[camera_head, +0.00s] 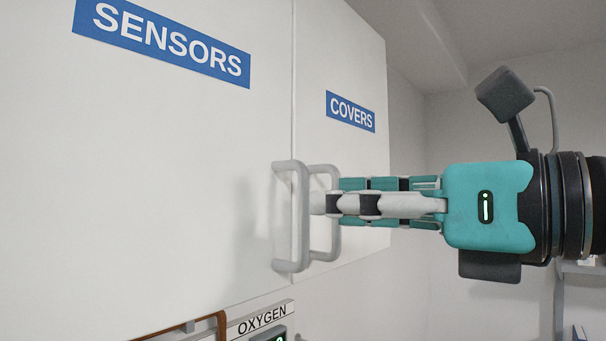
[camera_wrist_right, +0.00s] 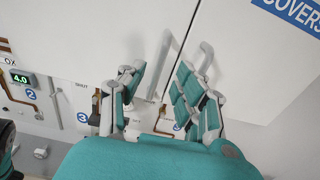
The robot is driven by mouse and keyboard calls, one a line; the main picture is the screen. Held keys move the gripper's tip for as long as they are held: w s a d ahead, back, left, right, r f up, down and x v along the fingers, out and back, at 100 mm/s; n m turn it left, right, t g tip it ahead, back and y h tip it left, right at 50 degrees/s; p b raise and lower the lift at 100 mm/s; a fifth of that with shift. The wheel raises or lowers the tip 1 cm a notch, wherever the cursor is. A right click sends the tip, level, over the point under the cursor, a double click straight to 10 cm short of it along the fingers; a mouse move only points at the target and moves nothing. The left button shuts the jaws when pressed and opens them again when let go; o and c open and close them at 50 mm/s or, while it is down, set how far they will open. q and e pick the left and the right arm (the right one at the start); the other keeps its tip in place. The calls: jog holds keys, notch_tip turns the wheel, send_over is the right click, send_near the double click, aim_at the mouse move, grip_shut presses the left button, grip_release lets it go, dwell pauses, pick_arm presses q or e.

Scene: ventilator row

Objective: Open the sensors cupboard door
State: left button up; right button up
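The sensors cupboard door (camera_head: 150,170) is white with a blue SENSORS label (camera_head: 165,38) and fills the left of the head view. It looks closed, level with the covers door beside it. Its grey bar handle (camera_head: 283,266) is upright at the door's right edge. My right gripper (camera_head: 318,203) reaches in from the right, with its fingertips just beside this handle. In the right wrist view the gripper (camera_wrist_right: 160,98) is open, and the sensors handle (camera_wrist_right: 158,62) shows between its fingers. I cannot tell whether they touch. My left gripper is not in view.
The covers door (camera_head: 350,70) adjoins on the right, and its handle (camera_head: 331,253) stands close to the sensors handle, beside my right fingers. An oxygen panel (camera_head: 262,320) with a display is below the cupboard. Grey wall and open room lie to the right.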

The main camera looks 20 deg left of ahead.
aim_at(308, 201)
jog(key=p+x, duration=0.1)
jog(key=x, duration=0.4)
jog(key=shift+w+a+p, duration=0.1)
jog(key=shift+a+p, duration=0.05)
jog(key=shift+p, duration=0.25)
grip_shut()
